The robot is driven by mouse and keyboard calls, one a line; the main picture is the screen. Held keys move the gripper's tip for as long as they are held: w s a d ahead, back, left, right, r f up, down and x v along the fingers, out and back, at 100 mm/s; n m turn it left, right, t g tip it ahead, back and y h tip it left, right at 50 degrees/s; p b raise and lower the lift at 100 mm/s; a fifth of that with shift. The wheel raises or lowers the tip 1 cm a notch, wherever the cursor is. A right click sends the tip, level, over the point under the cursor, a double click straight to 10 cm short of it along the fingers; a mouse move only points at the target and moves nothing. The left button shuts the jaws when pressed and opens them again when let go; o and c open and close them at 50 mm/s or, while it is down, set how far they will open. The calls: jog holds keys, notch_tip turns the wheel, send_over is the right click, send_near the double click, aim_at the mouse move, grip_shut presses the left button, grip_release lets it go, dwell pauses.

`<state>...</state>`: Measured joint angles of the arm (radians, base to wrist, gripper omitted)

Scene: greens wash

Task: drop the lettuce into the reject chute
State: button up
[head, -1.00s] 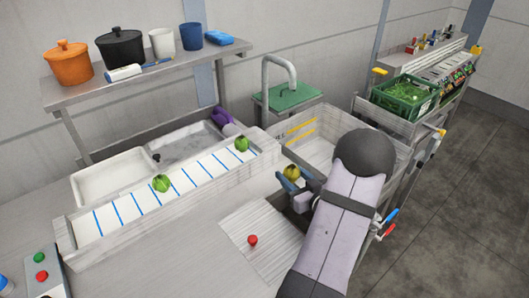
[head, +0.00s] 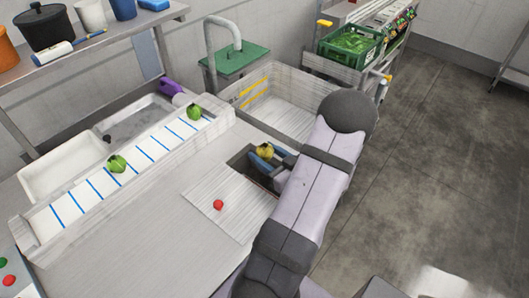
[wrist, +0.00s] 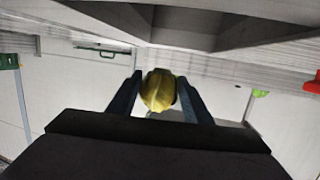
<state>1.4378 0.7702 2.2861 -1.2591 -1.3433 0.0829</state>
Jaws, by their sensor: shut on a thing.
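My gripper (head: 262,154) is shut on a yellowish lettuce (head: 265,151). In the wrist view the lettuce (wrist: 158,90) sits between the two dark fingers, with its yellow side showing. A dark square opening (head: 238,162) in the worktop, seemingly the reject chute, lies beside and partly beneath my gripper in the head view. My arm hides part of it. A dark recess (wrist: 185,22) shows above the lettuce in the wrist view. I cannot tell the lettuce's exact height over the opening.
A pale panel with a red knob (head: 218,204) lies beside the opening. Two green lettuces (head: 117,163) (head: 194,112) rest on the blue-striped belt. A large pale bin (head: 290,105) stands behind my gripper, and a green crate (head: 350,44) is farther back.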

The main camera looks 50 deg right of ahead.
notch_tip(320, 180, down, 4)
jog(key=b, duration=0.3)
jog(key=shift+f, duration=0.25)
jog(key=o, duration=1.2)
jog(key=shift+c, duration=0.2)
jog(key=b+v, duration=0.1)
jog(key=v, duration=0.6)
jog(key=shift+b, duration=0.3)
jog(key=shift+s+r, duration=0.1)
jog(key=shift+r, duration=0.05)
